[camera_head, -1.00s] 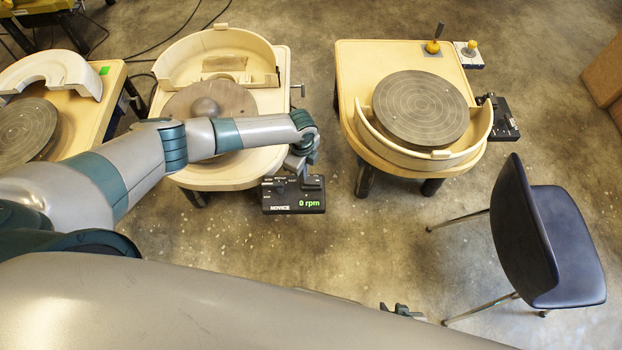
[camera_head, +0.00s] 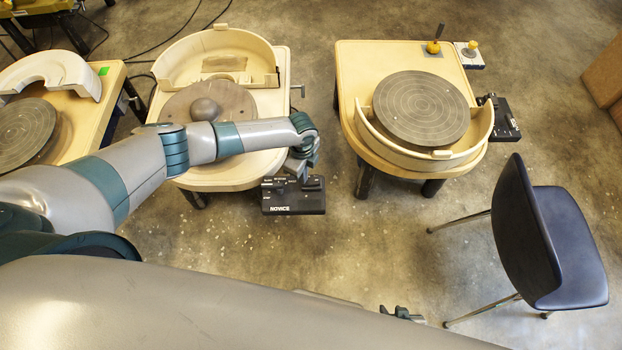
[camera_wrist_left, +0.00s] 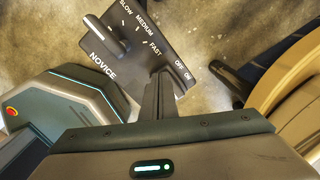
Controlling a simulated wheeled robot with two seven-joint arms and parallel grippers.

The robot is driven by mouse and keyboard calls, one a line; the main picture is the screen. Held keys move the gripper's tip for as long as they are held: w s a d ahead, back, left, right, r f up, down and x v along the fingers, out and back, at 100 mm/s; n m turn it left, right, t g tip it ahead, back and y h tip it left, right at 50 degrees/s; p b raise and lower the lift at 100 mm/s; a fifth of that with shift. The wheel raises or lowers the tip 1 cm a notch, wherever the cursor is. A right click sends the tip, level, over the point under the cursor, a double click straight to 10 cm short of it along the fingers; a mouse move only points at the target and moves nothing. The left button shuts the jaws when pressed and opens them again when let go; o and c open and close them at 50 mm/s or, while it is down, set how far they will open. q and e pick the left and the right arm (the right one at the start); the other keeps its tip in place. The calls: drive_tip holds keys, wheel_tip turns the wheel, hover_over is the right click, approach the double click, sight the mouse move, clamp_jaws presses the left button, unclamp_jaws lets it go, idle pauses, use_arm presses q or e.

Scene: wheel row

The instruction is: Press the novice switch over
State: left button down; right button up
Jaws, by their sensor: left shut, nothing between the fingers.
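The novice control box (camera_head: 284,201) is black with a white NOVICE label and hangs at the front right of the middle wheel table. It also shows in the left wrist view (camera_wrist_left: 137,62), with a grey speed lever (camera_wrist_left: 104,35) near SLOW, MEDIUM and FAST marks. OFF and ON are printed near its other end. My left gripper (camera_head: 304,174) is shut and empty, over the right end of the box. In the left wrist view its fingers (camera_wrist_left: 158,90) reach the box edge beside OFF and hide the switch; I cannot tell whether they touch it. A small part of my right gripper (camera_head: 402,312) shows at the bottom.
The middle table carries a wheel (camera_head: 222,100) with a round grey lump on it, under my left forearm. Another wheel table (camera_head: 368,62) stands to the right, with its own control box (camera_head: 503,119). A dark chair (camera_head: 570,230) stands at the right. Floor between the tables is clear.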

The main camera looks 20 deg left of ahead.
use_arm(q)
drive_tip(key=shift+a+r, duration=0.1)
drive_tip(key=shift+a, duration=0.05)
use_arm(e)
drive_tip(key=shift+r, duration=0.2)
idle(0.3)
use_arm(q)
drive_tip(key=shift+s+a+r+p, duration=0.1)
drive_tip(key=shift+s+a+p, duration=0.15)
drive_tip(key=shift+a+p, duration=0.45)
drive_tip(key=shift+s+a+r+p, duration=0.1)
drive_tip(key=shift+s+a+p, duration=0.1)
drive_tip(key=shift+a, duration=0.5)
drive_tip(key=shift+s+a+p, duration=0.15)
drive_tip(key=shift+a+p, duration=0.05)
drive_tip(key=shift+a, duration=0.5)
drive_tip(key=shift+s+a+r+p, duration=0.1)
drive_tip(key=shift+s+a+p, duration=0.1)
drive_tip(key=shift+a, duration=0.5)
use_arm(e)
drive_tip(key=shift+r, duration=1.1)
